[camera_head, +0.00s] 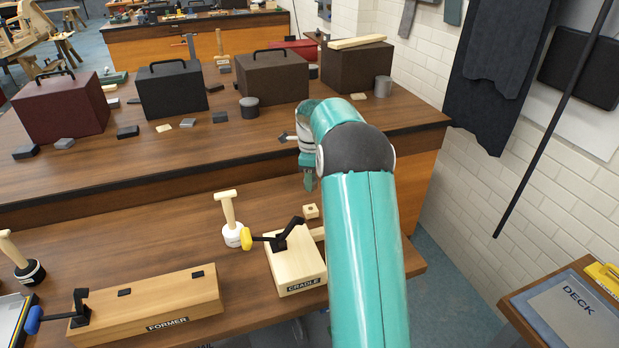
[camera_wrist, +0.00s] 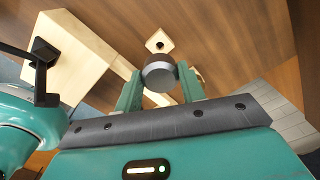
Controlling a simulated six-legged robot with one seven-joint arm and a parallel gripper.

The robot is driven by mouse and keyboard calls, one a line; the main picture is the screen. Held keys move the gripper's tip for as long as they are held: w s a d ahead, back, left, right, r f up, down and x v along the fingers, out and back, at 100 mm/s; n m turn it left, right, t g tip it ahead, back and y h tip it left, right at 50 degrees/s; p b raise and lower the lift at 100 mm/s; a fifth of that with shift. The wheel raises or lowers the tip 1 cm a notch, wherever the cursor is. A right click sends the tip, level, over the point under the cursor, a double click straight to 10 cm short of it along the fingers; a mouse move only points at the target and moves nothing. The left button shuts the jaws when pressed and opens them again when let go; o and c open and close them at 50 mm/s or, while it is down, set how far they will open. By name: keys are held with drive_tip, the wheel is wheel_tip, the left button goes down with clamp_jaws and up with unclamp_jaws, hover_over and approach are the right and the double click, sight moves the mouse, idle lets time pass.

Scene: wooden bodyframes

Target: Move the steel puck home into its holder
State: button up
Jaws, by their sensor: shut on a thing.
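My gripper (camera_wrist: 160,88) is shut on the steel puck (camera_wrist: 159,72), a short grey cylinder held between its two teal fingers in the wrist view. In the head view my gripper (camera_head: 308,181) hangs above the front bench, and the puck cannot be made out there. A small pale wooden block with a dark hole (camera_wrist: 160,41) lies just beyond the puck in the wrist view. It also shows in the head view (camera_head: 311,211), below my gripper. I cannot tell for certain whether this block is the holder. The puck appears apart from it.
A wooden block labelled CRADLE (camera_head: 297,264) with a black clamp (camera_head: 285,236) stands left of my arm. A white-based mallet (camera_head: 230,222) and a long block labelled FORMER (camera_head: 150,305) are further left. Several boxes, including a black one (camera_head: 171,90), line the rear bench.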

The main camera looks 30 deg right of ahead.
drive_tip(key=shift+s+f, duration=0.15)
drive_tip(key=shift+f, duration=2.7)
drive_tip(key=shift+f, duration=1.65)
drive_tip(key=o, duration=1.2)
wheel_tip(320, 180, up, 14)
drive_tip(key=shift+f, duration=0.1)
